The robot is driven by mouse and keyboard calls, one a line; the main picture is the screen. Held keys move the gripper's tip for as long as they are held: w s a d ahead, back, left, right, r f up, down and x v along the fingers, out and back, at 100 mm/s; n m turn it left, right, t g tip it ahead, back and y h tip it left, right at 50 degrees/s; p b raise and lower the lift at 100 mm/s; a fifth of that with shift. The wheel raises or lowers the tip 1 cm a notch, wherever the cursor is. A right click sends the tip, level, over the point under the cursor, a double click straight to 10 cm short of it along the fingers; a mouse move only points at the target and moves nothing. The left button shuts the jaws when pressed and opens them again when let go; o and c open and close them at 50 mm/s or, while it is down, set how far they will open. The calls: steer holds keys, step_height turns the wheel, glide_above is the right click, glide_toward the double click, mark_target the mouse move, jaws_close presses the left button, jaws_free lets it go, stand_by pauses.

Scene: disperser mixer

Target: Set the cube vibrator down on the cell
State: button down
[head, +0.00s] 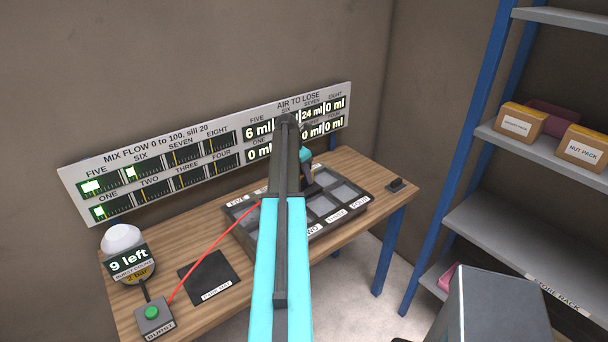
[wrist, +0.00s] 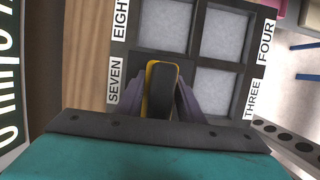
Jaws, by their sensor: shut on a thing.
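The cube vibrator (wrist: 160,92), a black block with a yellow edge, is between the purple-grey fingers of my gripper (wrist: 160,98), which is shut on it. In the wrist view it sits over the spot beside the SEVEN label, hiding most of that cell. Whether it touches the cell floor I cannot tell. The dark tray of cells (wrist: 216,62) has pale floors; cells EIGHT (wrist: 155,24), FOUR (wrist: 222,36) and THREE (wrist: 214,92) look empty. In the head view my gripper (head: 309,180) is at the tray (head: 344,216), partly hidden by my arm.
The tray stands on a wooden bench (head: 190,240) against a wall panel (head: 140,200) of meters and ml readouts. A black mat (head: 209,278), a green-button box (head: 154,314), a "9 left" display (head: 128,260) and a red hose (head: 215,243) are at left. A blue-post rack (head: 540,155) stands right.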

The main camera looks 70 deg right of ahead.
steer(key=c, duration=1.1)
jaws_free()
steer(key=shift+f, duration=0.15)
steer(key=b+v, duration=0.4)
steer(key=v, duration=0.7)
steer(key=shift+w+a+r, duration=0.1)
steer(key=shift+r, duration=0.3)
steer(key=shift+b+v, duration=0.45)
steer(key=shift+v, duration=0.65)
